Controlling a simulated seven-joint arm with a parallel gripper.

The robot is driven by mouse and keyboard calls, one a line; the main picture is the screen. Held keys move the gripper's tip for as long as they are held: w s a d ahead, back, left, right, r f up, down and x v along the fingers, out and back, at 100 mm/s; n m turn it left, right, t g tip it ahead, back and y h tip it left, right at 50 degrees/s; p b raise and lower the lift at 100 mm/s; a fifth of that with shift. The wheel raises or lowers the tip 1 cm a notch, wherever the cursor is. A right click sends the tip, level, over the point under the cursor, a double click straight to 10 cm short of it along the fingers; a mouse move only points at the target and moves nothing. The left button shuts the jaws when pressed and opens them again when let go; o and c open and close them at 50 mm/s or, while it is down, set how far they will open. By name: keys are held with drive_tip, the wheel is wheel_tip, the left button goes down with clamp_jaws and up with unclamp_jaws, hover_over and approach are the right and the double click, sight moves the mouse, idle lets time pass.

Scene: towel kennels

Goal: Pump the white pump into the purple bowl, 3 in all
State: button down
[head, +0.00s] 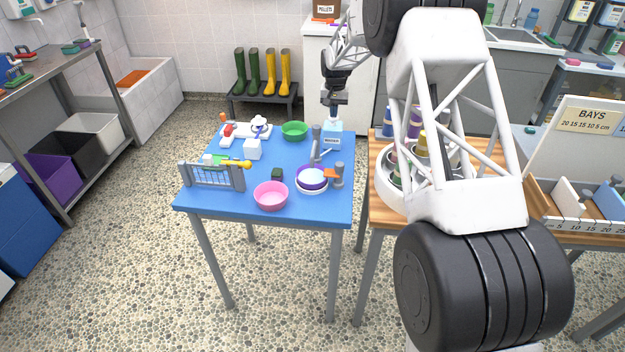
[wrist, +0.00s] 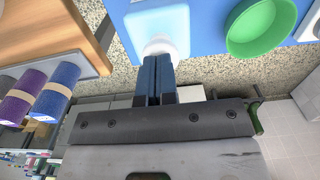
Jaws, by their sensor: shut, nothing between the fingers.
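A pale bottle with a dark-lettered label (head: 332,141) stands at the back right corner of the blue table, and I take it for the white pump. Its white top (wrist: 162,46) shows just beyond my fingertips in the wrist view. My gripper (head: 333,109) is shut and empty, pointing down right over the pump's top. I cannot tell whether the fingers touch it. The purple bowl (head: 325,181) sits in front of the bottle on a round white base; its inside looks pale blue. Whether it holds liquid is unclear.
The blue table (head: 235,200) also carries a pink bowl (head: 271,196), a green bowl (head: 294,131), a grey rack (head: 215,177) and a small dark green block (head: 277,174). A wooden table (head: 368,190) adjoins at right.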

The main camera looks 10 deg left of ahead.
drive_tip(key=shift+r, duration=1.15)
drive_tip(key=shift+r, duration=0.1)
wheel_tip(320, 180, up, 6)
drive_tip(key=shift+f, duration=0.1)
idle(0.8)
idle(0.4)
